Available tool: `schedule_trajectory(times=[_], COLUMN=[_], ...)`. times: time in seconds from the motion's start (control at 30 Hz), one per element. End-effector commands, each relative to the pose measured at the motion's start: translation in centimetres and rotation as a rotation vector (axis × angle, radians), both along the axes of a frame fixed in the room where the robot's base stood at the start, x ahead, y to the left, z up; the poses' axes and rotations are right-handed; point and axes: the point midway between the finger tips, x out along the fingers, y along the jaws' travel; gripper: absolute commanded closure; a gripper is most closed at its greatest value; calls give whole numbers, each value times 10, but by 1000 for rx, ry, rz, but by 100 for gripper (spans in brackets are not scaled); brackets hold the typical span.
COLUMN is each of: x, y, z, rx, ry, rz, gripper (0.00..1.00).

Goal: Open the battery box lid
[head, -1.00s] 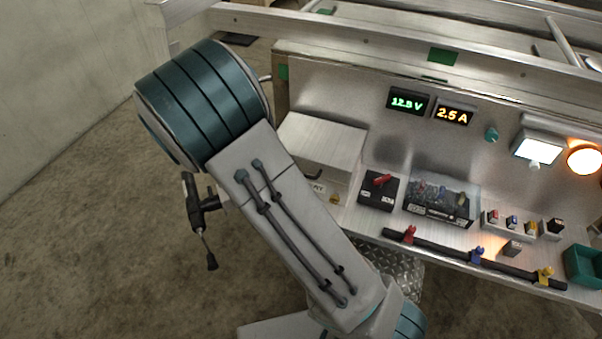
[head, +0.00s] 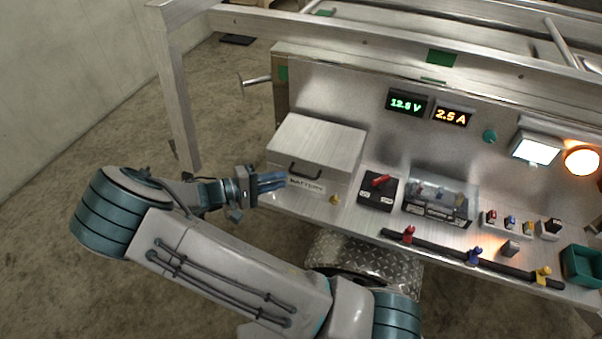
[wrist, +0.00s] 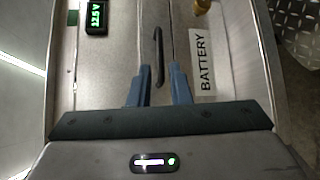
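The battery box (head: 345,184) is a grey metal box at the left end of the bench, with its lid (head: 322,143) down. A black bar handle (head: 303,170) is on the lid's front, above a BATTERY label (head: 306,186). A brass knob (head: 334,200) is low on the front. My gripper (head: 284,181) is in front of the box's left part, close to the handle. In the wrist view my gripper (wrist: 158,80) has its two blue fingers apart and empty.
A red-handled switch (head: 378,190) and a clear-covered fuse block (head: 437,203) stand right of the box. A cable bar with coloured clips (head: 440,252) runs along the front edge. A metal frame post (head: 176,105) stands at left.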

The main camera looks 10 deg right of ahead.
Motion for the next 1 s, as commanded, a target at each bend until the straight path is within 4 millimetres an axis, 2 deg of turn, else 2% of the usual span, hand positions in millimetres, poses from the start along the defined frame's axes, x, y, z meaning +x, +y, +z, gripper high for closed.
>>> schedule_trajectory(times=[0.03, 0.2, 0.4, 0.77, 0.8, 0.87, 1.0], x=[1, 6, 10, 11, 11, 11, 11], y=[-12, -44, -67, -73, -73, -73, -73], z=[0, -5, -9, -11, -11, -11, -11], rx=[-3, -1, 0, 1, 1, 1, 1], ry=[2, 2, 0, 0, 0, 0, 0], rz=[-3, -3, 0, 0, 0, 0, 0], gripper=[82, 82, 82, 82, 85, 100, 100])
